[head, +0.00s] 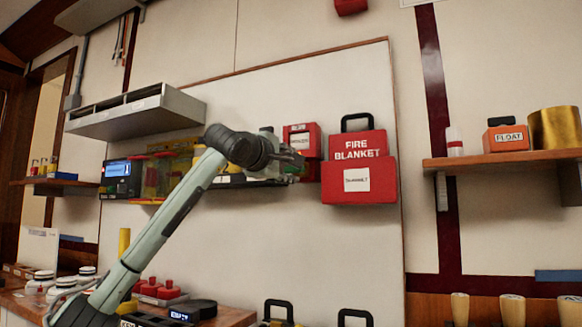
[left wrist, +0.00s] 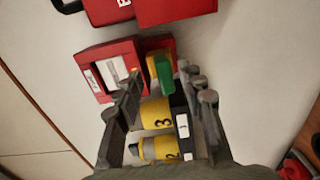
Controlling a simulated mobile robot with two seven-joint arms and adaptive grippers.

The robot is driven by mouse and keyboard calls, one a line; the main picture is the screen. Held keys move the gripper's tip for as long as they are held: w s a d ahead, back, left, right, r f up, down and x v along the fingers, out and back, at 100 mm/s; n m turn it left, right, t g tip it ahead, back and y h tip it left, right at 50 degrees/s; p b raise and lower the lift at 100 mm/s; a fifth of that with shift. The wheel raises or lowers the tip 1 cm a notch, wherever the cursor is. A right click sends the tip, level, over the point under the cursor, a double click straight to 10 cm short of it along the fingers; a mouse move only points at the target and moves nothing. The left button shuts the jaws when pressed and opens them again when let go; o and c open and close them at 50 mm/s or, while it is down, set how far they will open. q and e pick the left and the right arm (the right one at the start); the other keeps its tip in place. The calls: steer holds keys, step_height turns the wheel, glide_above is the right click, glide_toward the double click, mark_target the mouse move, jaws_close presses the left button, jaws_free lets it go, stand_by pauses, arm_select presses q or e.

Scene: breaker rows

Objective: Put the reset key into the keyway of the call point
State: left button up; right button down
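The red call point (head: 301,139) with a white label is on the wall panel, partly hidden behind my left gripper (head: 293,164). A red box with a white label (left wrist: 108,70), seemingly the call point, is ahead and left in the left wrist view. My left gripper (left wrist: 168,92) has its fingers apart there. A green-topped yellow piece (left wrist: 164,74) shows between and just beyond the fingertips, with gaps beside it. Yellow pieces numbered 3 (left wrist: 155,113) and 2 (left wrist: 163,148) show between the fingers. I cannot tell which thing is the reset key; the keyway is not clear.
A red fire blanket box (head: 359,180) is right of the call point. A grey shelf unit (head: 160,112) is above my left arm. A wooden shelf (head: 500,160) at right holds a FLOAT box (head: 506,136) and a gold cylinder (head: 554,128). Open panel lies below the fire blanket.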

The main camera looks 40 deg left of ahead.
arm_select(q)
steer(key=v, duration=1.1)
steer(key=shift+s, duration=0.3)
steer(key=shift+d, duration=0.1)
